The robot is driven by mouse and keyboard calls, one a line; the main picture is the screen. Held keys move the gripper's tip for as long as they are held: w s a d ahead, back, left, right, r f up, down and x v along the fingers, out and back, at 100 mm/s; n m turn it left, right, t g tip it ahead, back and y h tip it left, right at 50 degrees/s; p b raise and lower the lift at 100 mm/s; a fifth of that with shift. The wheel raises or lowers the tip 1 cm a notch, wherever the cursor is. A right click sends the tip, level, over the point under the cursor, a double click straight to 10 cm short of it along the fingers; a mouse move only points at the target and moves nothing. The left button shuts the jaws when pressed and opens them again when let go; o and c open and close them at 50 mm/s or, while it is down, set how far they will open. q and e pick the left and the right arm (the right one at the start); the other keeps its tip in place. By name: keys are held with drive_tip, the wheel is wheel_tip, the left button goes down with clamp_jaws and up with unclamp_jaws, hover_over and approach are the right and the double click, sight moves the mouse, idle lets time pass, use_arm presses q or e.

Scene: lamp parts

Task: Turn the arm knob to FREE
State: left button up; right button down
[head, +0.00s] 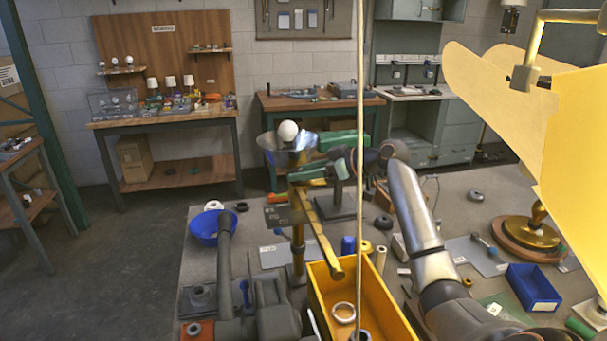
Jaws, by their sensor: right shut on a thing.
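A lamp with a pale round bulb (288,131) in a shiny reflector (283,152) stands on a brass post (298,250) in the middle of the head view. A brass arm (319,238) slopes down from its joint toward the yellow bin. My right gripper (303,175) reaches in from the right, just below the reflector, with green parts around the joint. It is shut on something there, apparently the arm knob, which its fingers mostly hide. I cannot read the knob's position. A dark plate (281,215) with small labels sits below the gripper. My left gripper does not show.
A yellow bin (385,300) holding a metal ring (343,312) stands in front of the post. A blue bowl (205,227) is at left, a blue box (534,287) at right. A large yellow shade (520,105) fills the upper right. A thin vertical rod (360,100) crosses the view.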

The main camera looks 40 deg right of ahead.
drive_tip(key=n+g+y, duration=0.2)
drive_tip(key=n+y, duration=0.1)
drive_tip(key=shift+w+d+r+y, duration=0.1)
drive_tip(key=shift+w+d+y, duration=0.05)
drive_tip(key=shift+d+y, duration=0.15)
drive_tip(key=shift+d+n+g+y, duration=0.1)
drive_tip(key=shift+n+g+y, duration=0.35)
drive_tip(key=shift+n, duration=0.35)
drive_tip(key=shift+w+n+g+y, duration=0.15)
drive_tip(key=shift+n+g+y, duration=0.4)
drive_tip(key=shift+n+g, duration=0.15)
drive_tip(key=shift+c, duration=1.3)
unclamp_jaws()
drive_tip(key=v, duration=0.7)
drive_tip(key=shift+d+b, duration=0.25)
drive_tip(key=shift+b, duration=0.15)
